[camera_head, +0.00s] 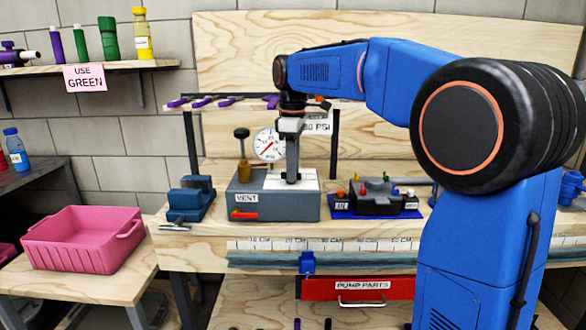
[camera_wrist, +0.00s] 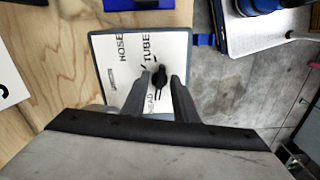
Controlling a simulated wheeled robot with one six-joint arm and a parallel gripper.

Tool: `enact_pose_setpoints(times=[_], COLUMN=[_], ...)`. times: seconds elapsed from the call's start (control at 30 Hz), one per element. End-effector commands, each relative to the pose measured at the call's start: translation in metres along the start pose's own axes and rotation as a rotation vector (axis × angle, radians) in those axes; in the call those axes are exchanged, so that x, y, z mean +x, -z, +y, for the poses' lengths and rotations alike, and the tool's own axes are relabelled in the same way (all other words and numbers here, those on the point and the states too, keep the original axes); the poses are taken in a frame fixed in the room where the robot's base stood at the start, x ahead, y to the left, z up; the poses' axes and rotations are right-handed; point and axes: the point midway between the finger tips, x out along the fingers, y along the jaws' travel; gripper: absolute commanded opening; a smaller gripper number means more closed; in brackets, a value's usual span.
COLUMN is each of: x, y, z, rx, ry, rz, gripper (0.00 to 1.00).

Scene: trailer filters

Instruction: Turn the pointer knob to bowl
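The pointer knob (camera_wrist: 159,78) is small and black, on a white plate (camera_wrist: 121,47) atop a grey box. In the wrist view the plate reads what looks like "HOSE" or "NOSE", "TUBE" and a partly hidden word ending in "EAD"; I see no "bowl" label. My gripper (camera_wrist: 163,75) points down with a finger on each side of the knob and gaps seem to show between them.
The box carries a pressure gauge (camera_head: 268,145), a brass part with a black handle (camera_head: 243,160) and a red lever (camera_head: 245,215) under "VENT". A blue-grey vise (camera_head: 190,200) stands left, a dark block with coloured fittings (camera_head: 375,197) right. A pink bin (camera_head: 80,240) sits further left.

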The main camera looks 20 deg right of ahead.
Motion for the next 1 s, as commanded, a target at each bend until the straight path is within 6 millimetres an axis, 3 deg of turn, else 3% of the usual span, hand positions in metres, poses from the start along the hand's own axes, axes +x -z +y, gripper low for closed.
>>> enact_pose_setpoints(times=[0.1, 0.2, 0.67, 1.0], x=[-0.0002, -0.0003, -0.0005, -0.0006], y=[0.0, 0.0, 0.0, 0.0002], z=[0.0, 0.0, -0.0003, -0.0016], rx=[0.0, 0.0, 0.06, 0.301], ry=[0.0, 0.0, 0.0, 0.0], rz=[0.0, 0.0, 0.0, 0.0], gripper=[0.24, 0.0, 0.0, 0.0])
